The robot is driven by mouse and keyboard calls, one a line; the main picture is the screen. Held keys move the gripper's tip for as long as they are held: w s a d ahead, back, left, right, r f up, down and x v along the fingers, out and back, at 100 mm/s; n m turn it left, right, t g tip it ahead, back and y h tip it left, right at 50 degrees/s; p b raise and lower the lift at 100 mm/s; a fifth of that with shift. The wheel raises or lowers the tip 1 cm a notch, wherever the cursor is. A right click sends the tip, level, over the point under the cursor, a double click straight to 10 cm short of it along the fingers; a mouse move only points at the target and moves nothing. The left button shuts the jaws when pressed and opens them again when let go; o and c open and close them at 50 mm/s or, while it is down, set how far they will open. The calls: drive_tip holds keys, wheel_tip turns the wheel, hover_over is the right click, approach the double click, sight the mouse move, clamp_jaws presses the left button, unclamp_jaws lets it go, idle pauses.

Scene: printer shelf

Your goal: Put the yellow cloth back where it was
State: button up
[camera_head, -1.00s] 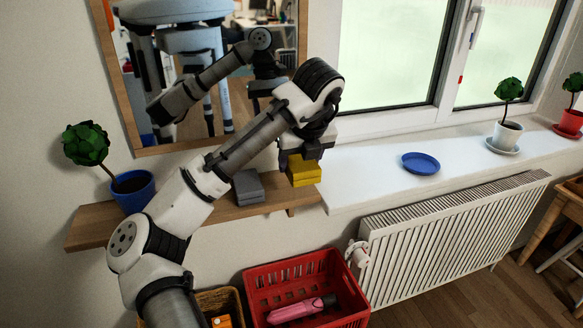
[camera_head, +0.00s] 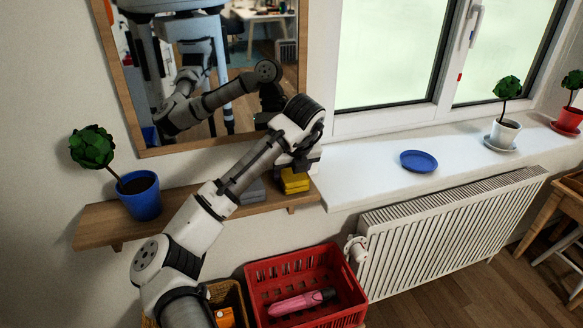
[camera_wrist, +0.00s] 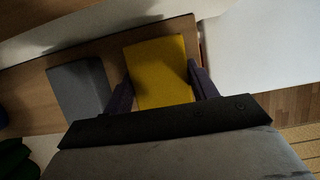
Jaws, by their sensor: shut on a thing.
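The yellow cloth (camera_head: 294,181) is a folded block at the right end of the wooden shelf (camera_head: 104,227), under my gripper (camera_head: 297,166). In the wrist view the yellow cloth (camera_wrist: 160,72) lies between the two fingers of my gripper (camera_wrist: 162,88), which are shut on its sides. It appears at shelf level; I cannot tell for sure whether it rests on the wood. A grey folded cloth (camera_head: 252,191) lies to its left on the shelf and also shows in the wrist view (camera_wrist: 78,88), with a small gap between them.
A blue pot with a small tree (camera_head: 140,196) stands at the shelf's left. A mirror hangs above. The white windowsill (camera_head: 350,179) with a blue plate (camera_head: 418,161) lies to the right. Below are a red crate (camera_head: 262,294) holding a pink bottle (camera_head: 300,302) and a wicker basket (camera_head: 235,296).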

drive_tip(key=shift+f, duration=0.1)
drive_tip(key=o, duration=0.9)
drive_tip(key=b+v, duration=0.1)
drive_tip(key=v, duration=1.1)
